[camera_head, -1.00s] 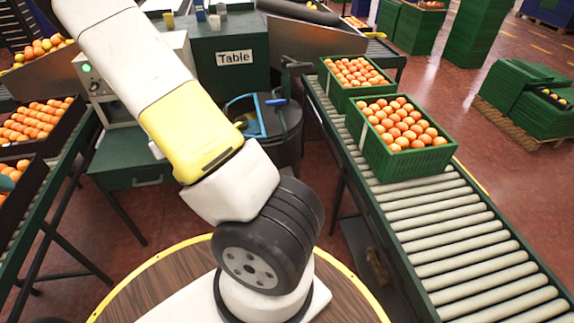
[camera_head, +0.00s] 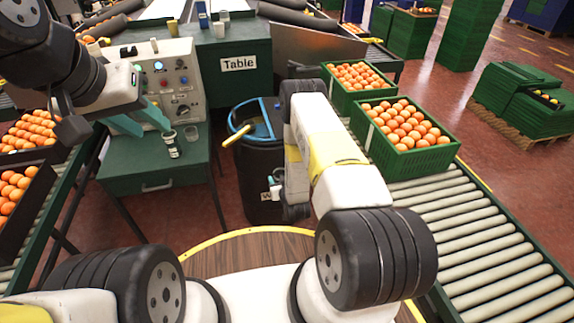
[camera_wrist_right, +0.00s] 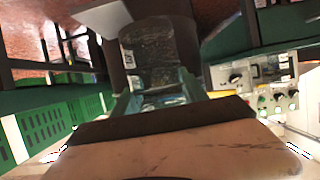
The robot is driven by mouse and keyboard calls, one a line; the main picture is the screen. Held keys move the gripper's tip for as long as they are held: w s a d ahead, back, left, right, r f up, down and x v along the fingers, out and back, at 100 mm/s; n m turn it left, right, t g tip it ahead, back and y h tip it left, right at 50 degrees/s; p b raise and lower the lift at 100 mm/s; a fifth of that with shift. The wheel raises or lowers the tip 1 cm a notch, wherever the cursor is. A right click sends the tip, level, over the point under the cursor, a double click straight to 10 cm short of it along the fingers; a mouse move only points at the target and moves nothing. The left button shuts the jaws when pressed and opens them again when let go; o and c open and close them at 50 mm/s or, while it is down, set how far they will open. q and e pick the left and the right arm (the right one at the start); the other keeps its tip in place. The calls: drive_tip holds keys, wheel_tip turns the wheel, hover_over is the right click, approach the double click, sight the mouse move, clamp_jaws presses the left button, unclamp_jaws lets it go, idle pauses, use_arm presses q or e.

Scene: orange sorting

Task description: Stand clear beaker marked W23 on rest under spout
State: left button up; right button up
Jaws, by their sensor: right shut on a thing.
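My right gripper (camera_head: 273,184) hangs in front of the dark barrel in the head view. In the right wrist view its teal fingers (camera_wrist_right: 158,97) are shut on a see-through vessel (camera_wrist_right: 158,62) that looks like a clear beaker. A small pale label shows near its left side, too small to read. My left gripper (camera_head: 148,127) has its teal fingers apart over the green desk. A small beaker with pale markings (camera_head: 172,150) stands just right of its fingertips, and a small cup (camera_head: 191,133) stands beyond that. I cannot read W23 or make out the rest and spout.
A control panel (camera_head: 160,75) stands at the back of the green desk (camera_head: 140,178). The dark barrel (camera_head: 258,165), with a blue rim and a yellow handle, stands right of the desk. Crates of oranges (camera_head: 415,158) sit on the roller conveyor (camera_head: 470,240) at right.

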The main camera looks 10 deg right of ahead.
drive_tip(key=f, duration=0.3)
drive_tip(key=shift+s+f+h, duration=0.25)
drive_tip(key=shift+s+h, duration=0.05)
drive_tip(key=shift+s, duration=0.1)
drive_tip(key=shift+w+d+f, duration=0.2)
drive_tip(key=shift+w+f, duration=0.05)
drive_tip(key=shift+w+d+f, duration=0.85)
drive_tip(key=shift+w+d, duration=0.45)
drive_tip(key=shift+w, duration=0.9)
drive_tip(key=shift+w+d+f, duration=0.8)
drive_tip(key=shift+w+d, duration=0.5)
drive_tip(key=shift+w, duration=0.85)
drive_tip(key=shift+w+d+f, duration=0.85)
drive_tip(key=shift+w+d, duration=0.45)
drive_tip(key=shift+w, duration=0.9)
drive_tip(key=shift+f, duration=0.1)
drive_tip(key=o, duration=1.5)
